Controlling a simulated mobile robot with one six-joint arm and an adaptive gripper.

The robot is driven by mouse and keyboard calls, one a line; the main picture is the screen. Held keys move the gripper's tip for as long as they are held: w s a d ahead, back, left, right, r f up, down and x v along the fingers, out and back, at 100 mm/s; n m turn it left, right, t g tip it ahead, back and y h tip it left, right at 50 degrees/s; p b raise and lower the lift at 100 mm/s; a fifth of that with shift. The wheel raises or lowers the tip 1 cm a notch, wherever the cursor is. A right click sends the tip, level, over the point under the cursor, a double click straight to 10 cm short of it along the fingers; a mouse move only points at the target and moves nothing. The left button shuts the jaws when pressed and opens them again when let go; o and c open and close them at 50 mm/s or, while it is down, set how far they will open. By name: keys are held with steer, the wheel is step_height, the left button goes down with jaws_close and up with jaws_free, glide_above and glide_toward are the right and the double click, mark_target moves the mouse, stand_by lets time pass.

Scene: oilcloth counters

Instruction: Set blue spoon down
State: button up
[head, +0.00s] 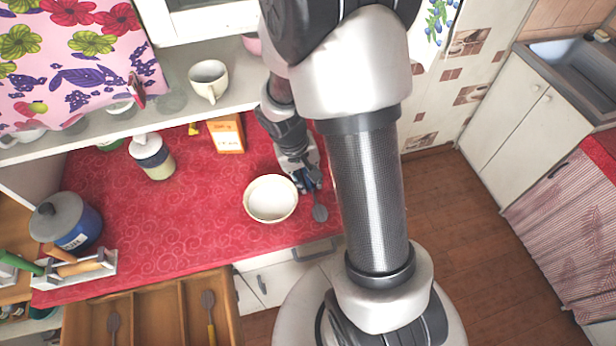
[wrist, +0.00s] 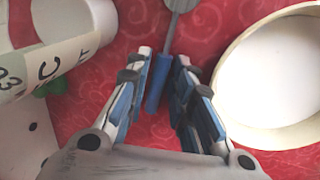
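The blue spoon (wrist: 157,82) has a blue handle and a grey bowl end. In the wrist view its handle lies between the fingers of my gripper (wrist: 163,62), with a gap visible on the right side. The fingers stand apart, so my gripper looks open around the handle. In the head view the spoon's grey end (head: 320,212) is over the red counter cloth near its front edge. My gripper (head: 307,182) is low over the cloth there, partly hidden by my arm. Whether the handle rests fully on the cloth is hard to tell.
A cream bowl (head: 270,199) stands close beside my gripper. A lettered pale container (wrist: 45,68) is on its other side. An orange box (head: 226,133) and a jar (head: 152,157) stand farther back. An open drawer (head: 158,312) holding utensils is at lower left.

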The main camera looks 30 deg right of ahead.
steer(key=shift+r, duration=0.1)
steer(key=s+p+v, duration=0.1)
steer(key=p+v, duration=0.3)
steer(key=v, duration=0.8)
steer(key=s+a+r+n+t+y, duration=0.1)
steer(key=s+a+r+t, duration=0.1)
steer(key=s+a+r, duration=0.2)
steer(key=s+a+r+n+t+y, duration=0.1)
steer(key=s+a+r+n+t, duration=0.1)
steer(key=s+r, duration=0.7)
step_height(320, 180, up, 3)
steer(key=shift+a+r+t, duration=0.2)
steer(key=shift+a+t, duration=0.4)
steer(key=shift+a, duration=0.5)
step_height(320, 180, down, 3)
steer(key=b, duration=0.3)
steer(key=shift+f, duration=0.2)
